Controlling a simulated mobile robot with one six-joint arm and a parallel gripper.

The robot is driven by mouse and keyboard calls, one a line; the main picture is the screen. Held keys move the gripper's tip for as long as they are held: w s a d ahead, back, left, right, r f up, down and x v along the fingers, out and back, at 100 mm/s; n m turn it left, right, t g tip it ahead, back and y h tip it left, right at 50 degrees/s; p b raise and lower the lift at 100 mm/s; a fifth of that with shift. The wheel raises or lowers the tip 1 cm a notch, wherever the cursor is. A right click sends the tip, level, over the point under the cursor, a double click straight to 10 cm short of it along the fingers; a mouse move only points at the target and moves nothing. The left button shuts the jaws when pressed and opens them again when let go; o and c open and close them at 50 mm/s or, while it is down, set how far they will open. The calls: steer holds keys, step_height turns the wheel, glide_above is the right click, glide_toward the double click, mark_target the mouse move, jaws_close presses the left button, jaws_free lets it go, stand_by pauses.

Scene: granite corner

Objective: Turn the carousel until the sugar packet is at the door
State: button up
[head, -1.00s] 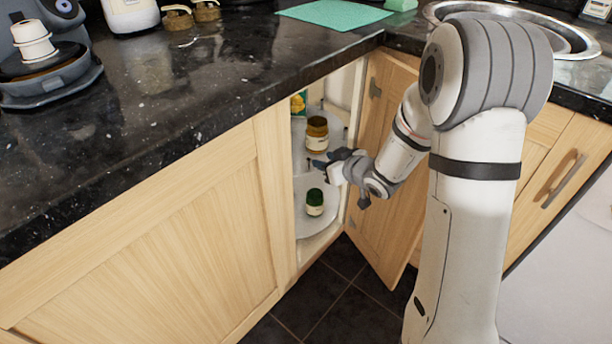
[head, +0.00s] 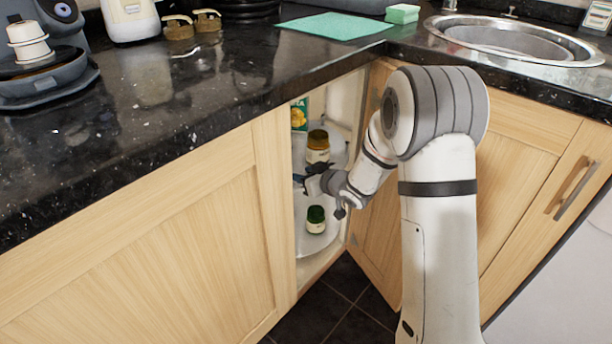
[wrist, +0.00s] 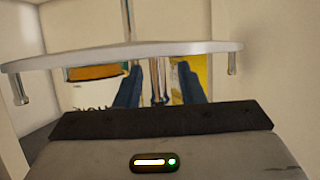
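The two-tier carousel stands inside the open corner cabinet; its white lower tray (head: 312,245) shows in the head view, and a pale tray rim (wrist: 120,53) with short metal pegs crosses the wrist view. A jar with a brown lid (head: 318,147) is on the upper tier. A small green-lidded jar (head: 316,219) stands on the lower tray. My gripper (head: 303,180) is at the cabinet opening by the upper tier. Its blue fingers (wrist: 157,88) are apart with nothing held between them. I cannot identify the sugar packet for certain.
A green and yellow tea carton (head: 299,115) is at the back. The wrist view shows a white item with an orange band (wrist: 97,90) and a yellow item (wrist: 204,75), partly hidden. The cabinet door (head: 372,235) is open on the right, beside my arm. The dark countertop (head: 200,95) overhangs the opening.

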steer(key=shift+c, duration=0.3)
jaws_close()
